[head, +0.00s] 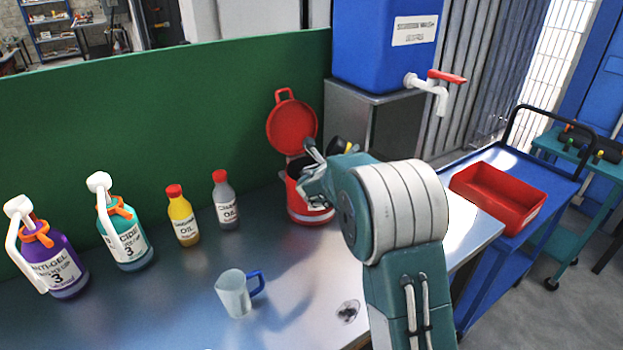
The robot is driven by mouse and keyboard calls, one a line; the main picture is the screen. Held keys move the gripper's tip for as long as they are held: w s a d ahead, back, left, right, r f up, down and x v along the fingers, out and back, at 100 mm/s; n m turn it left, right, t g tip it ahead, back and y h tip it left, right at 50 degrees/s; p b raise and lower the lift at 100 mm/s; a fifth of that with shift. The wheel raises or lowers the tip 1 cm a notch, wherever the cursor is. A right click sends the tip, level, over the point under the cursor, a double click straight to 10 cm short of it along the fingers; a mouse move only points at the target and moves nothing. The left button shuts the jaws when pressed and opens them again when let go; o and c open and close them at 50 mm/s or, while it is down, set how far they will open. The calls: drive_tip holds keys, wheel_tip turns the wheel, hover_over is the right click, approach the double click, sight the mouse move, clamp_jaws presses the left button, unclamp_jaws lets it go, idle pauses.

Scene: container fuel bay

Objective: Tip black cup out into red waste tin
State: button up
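The red waste tin (297,207) stands at the back of the metal bench, below the blue tank's stand. Its round red lid (291,127) is swung up and open, and its dark mouth shows beside my arm. My gripper (313,178) is at the tin, in front of its right side and mouth. Its fingers are small and partly covered by my wrist, so I cannot tell whether they are open or shut. A black thing with a yellow part (338,146), possibly the black cup, shows just above my wrist. Most of it is hidden, and I cannot tell whether it is held.
A clear cup with a blue handle (234,294) stands at the bench front. Yellow (184,220) and grey (226,205) oil bottles and pump bottles, teal (128,245) and purple (62,265), stand left. A blue tank (375,45) is behind. A red bin (495,198) sits on a blue cart.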

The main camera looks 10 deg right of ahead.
drive_tip(key=shift+r+m+y, duration=0.2)
drive_tip(key=shift+m+y, duration=0.1)
drive_tip(key=shift+m, duration=0.3)
drive_tip(key=shift+a+f+m, duration=0.15)
drive_tip(key=shift+f+m, duration=0.15)
drive_tip(key=shift+m, duration=0.1)
drive_tip(key=shift+r+m+g+y, duration=0.3)
drive_tip(key=shift+m+y, duration=0.2)
drive_tip(key=shift+s+d+m, duration=0.1)
drive_tip(key=shift+d+m, duration=0.15)
drive_tip(key=shift+m, duration=0.15)
drive_tip(key=shift+s+d+f+m+y+b, duration=0.2)
drive_tip(key=shift+d+f+m+y+b, duration=0.25)
drive_tip(key=shift+d+f+m+y, duration=0.75)
drive_tip(key=shift+m+y, duration=0.2)
drive_tip(key=shift+m, duration=0.3)
wheel_tip(320, 180, down, 6)
drive_tip(key=m+y+b, duration=0.1)
drive_tip(key=b, duration=0.1)
drive_tip(key=shift+d+f, duration=0.25)
drive_tip(key=shift+s, duration=0.1)
